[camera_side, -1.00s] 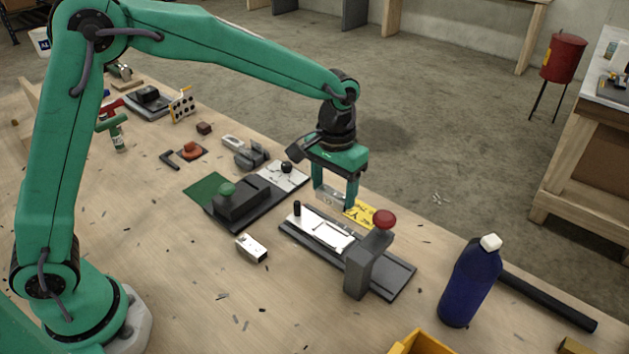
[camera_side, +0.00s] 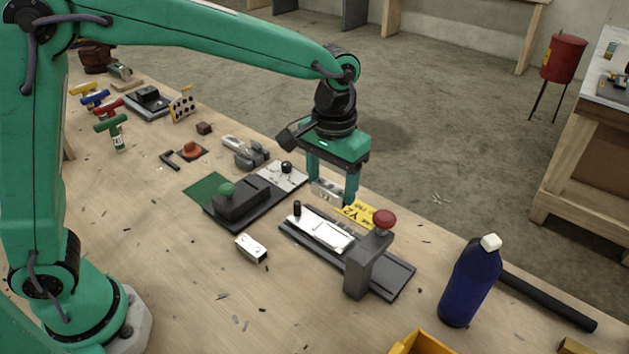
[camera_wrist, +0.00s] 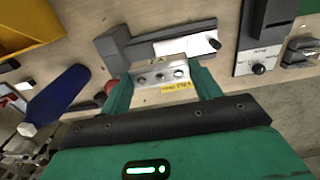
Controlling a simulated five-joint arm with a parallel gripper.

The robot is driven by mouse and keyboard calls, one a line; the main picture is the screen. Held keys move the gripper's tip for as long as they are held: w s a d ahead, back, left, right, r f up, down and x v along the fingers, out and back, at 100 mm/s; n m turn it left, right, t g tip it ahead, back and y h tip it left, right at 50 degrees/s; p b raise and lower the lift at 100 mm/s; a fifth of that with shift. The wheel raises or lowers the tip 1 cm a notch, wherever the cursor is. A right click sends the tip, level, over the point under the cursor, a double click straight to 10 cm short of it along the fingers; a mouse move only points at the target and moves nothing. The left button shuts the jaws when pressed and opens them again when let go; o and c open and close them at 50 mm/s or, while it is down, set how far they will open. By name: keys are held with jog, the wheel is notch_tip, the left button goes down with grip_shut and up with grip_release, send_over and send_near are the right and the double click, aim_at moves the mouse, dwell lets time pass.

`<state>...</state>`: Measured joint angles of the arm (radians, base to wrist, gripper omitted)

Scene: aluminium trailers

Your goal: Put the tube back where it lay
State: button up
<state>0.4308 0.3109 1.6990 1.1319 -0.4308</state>
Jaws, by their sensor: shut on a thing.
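My gripper (camera_side: 331,190) is shut on a short silvery tube (camera_side: 326,189) with round holes in its face. The wrist view shows the tube (camera_wrist: 160,75) lying crosswise between the two green fingers. A yellow label (camera_side: 357,212) lies on the table near the right fingertip; it also shows just below the tube in the wrist view (camera_wrist: 178,88). I cannot tell whether the tube touches the table. A second short metal piece (camera_side: 251,248) lies on open wood nearer my base.
A dark fixture (camera_side: 397,279) with a red knob and a white strip stands just in front of the gripper. A green-knobbed fixture (camera_side: 240,203) is to the left. A blue bottle (camera_side: 470,285) stands at right. The table's back edge is close behind the gripper.

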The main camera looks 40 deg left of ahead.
jog(key=s+d, duration=0.2)
jog(key=s, duration=0.8)
jog(key=s+d, duration=0.2)
jog(key=s, duration=0.7)
notch_tip(320, 180, down, 6)
jog(key=shift+s+a+f, duration=0.15)
jog(key=shift+s, duration=0.05)
send_over(289, 281)
notch_tip(289, 281, down, 7)
jog(key=shift+w, duration=0.1)
jog(key=shift+f, duration=2)
jog(key=shift+f, duration=0.15)
